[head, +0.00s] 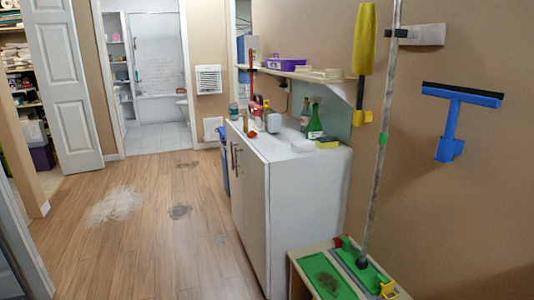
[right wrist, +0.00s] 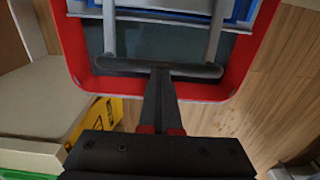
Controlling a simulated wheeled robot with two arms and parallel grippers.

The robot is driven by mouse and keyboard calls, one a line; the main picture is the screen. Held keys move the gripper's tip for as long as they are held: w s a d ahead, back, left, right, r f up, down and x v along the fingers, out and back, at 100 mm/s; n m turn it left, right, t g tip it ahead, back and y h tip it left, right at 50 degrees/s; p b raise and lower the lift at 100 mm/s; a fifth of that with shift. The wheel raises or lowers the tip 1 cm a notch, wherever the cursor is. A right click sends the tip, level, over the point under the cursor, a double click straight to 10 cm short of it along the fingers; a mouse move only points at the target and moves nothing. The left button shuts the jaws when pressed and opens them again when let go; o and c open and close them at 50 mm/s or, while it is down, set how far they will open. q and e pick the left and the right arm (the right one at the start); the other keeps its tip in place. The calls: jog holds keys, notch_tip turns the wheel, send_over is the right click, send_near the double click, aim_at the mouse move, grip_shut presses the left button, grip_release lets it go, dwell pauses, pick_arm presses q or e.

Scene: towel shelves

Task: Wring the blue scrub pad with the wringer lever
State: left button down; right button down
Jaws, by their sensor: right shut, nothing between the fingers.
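In the right wrist view, a U-shaped lever, probably the wringer lever (right wrist: 108,30), has two grey arms joined by a black crossbar. It spans the inside of a red-rimmed bucket (right wrist: 85,83). My right gripper (right wrist: 160,76) is shut and empty, its fingertips at the middle of the crossbar; I cannot tell whether they touch. Blue parts (right wrist: 240,10) show past the grey arms at the top edge; I cannot tell whether any is the scrub pad. Neither gripper shows in the head view, nor does the bucket.
A white cabinet (head: 300,205) stands by the right wall with bottles on top. In front of it is a low box (head: 301,275) with green pads and an upright pole (head: 378,160). A blue squeegee (head: 455,125) hangs on the wall. Wooden floor (head: 150,240) is open at left.

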jog(key=shift+f, duration=0.2)
jog(key=shift+f, duration=0.15)
dwell(0.4)
jog(key=shift+s+f+p, duration=0.15)
jog(key=shift+f+p, duration=0.1)
jog(key=shift+p, duration=0.15)
dwell(2.4)
jog(key=shift+p, duration=0.35)
dwell(1.4)
